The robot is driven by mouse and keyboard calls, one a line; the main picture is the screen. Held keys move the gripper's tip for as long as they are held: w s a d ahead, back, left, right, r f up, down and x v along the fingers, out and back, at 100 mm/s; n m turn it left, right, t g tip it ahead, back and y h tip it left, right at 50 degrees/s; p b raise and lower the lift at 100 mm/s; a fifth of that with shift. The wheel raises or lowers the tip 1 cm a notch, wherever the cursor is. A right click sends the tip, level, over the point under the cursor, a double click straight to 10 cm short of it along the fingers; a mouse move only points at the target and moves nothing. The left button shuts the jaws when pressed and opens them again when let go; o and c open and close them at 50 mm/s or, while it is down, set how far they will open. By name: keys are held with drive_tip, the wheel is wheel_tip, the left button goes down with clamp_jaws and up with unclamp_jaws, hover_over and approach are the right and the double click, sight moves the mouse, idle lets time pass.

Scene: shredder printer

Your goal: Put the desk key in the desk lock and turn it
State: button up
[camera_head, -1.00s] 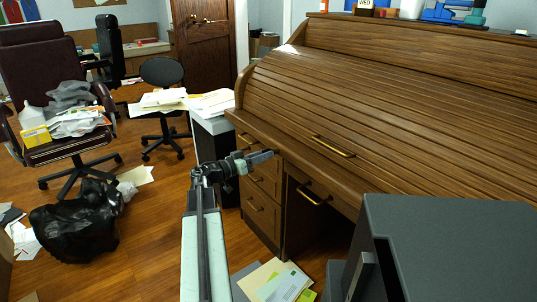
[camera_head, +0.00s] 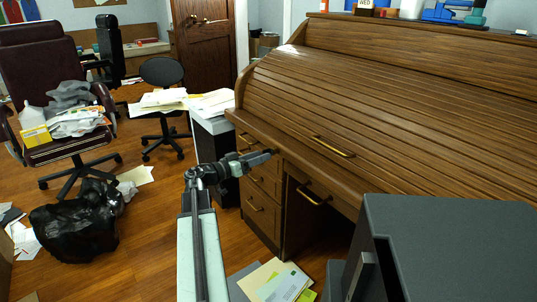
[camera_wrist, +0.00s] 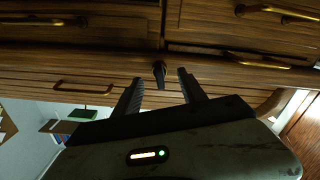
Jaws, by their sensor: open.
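The rolltop desk (camera_head: 380,90) is brown wood with brass handles and stands at the right of the head view. My gripper (camera_head: 274,153) is at the desk's front edge, above the left drawers. In the wrist view my gripper (camera_wrist: 160,76) is open, its two dark fingers pointing at the desk front. A small dark piece, apparently the desk key (camera_wrist: 159,73), sticks out of the desk's front rail between the fingertips, with gaps on both sides. The desk lock is hidden behind it. I cannot tell how deep the key sits or how it is turned.
A dark grey cabinet (camera_head: 450,245) fills the lower right of the head view, close to the desk. Papers (camera_head: 275,282) lie on the floor beside my arm. A black bag (camera_head: 75,220) and a chair (camera_head: 45,85) stand left. The floor between is mostly clear.

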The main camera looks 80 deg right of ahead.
drive_tip(key=v, duration=0.4)
idle(0.3)
